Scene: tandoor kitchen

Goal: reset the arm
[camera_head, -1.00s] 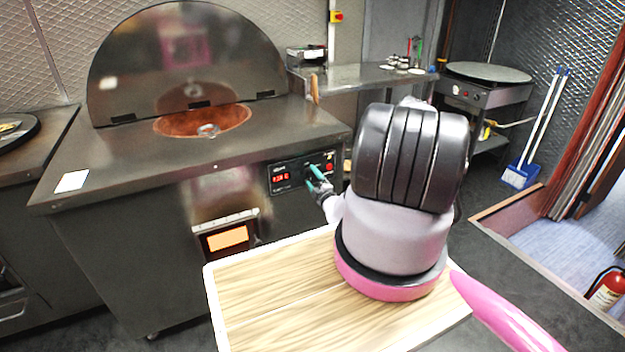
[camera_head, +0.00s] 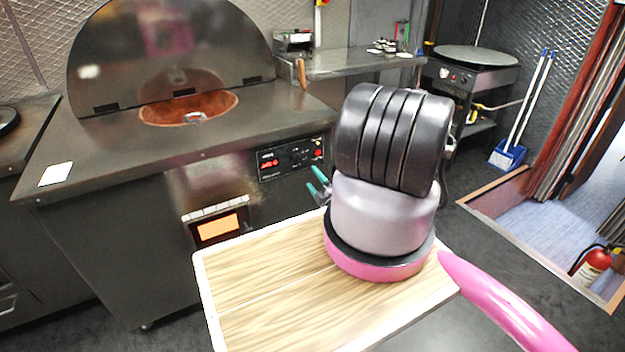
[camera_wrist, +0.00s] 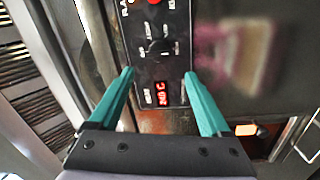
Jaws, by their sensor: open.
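My gripper (camera_wrist: 160,75) has two teal fingers spread apart with nothing between them in the wrist view. In the head view my gripper (camera_head: 318,186) shows its teal fingertips just below and in front of the tandoor's control panel (camera_head: 290,157), partly hidden behind my arm. In the wrist view the control panel (camera_wrist: 154,45) lies ahead between the fingers, with a black knob (camera_wrist: 158,47) and a red lit display (camera_wrist: 162,94). The fingers look apart from the knob.
The steel tandoor counter (camera_head: 110,150) stands at left and centre, with an open round lid (camera_head: 165,50) behind its clay opening (camera_head: 160,115). A steel side table (camera_head: 350,64) and a round griddle (camera_head: 475,57) are behind. A fire extinguisher (camera_head: 592,264) stands at right.

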